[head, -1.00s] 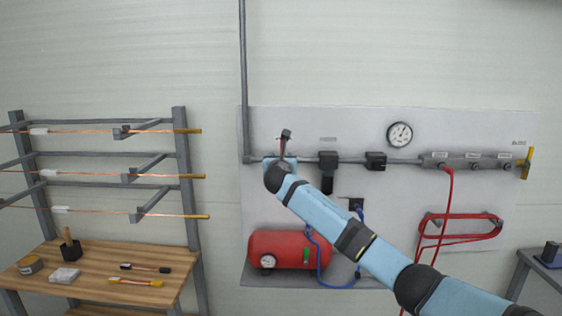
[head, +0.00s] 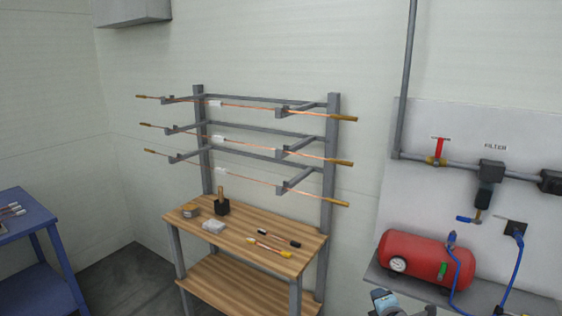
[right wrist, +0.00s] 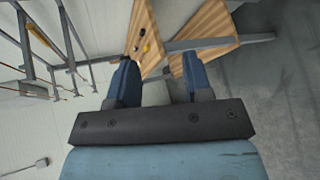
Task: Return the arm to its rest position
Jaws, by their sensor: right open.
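My right gripper (right wrist: 158,78) shows in the right wrist view with its two blue-grey fingers apart and nothing between them. Beyond the fingers are the wooden workbench (right wrist: 208,28) and grey floor, well away from the fingertips. In the head view only a small blue and dark piece of my arm (head: 385,302) shows at the bottom edge, below the red tank. The rest of that arm is out of the picture. My left gripper is in neither view.
The wooden bench (head: 185,224) with brushes and small items stands before a rack (head: 333,180) of copper rods. At right are a red tank (head: 425,262), a red-handled valve (head: 438,150) and a filter (head: 485,185). A blue table (head: 25,250) stands at left.

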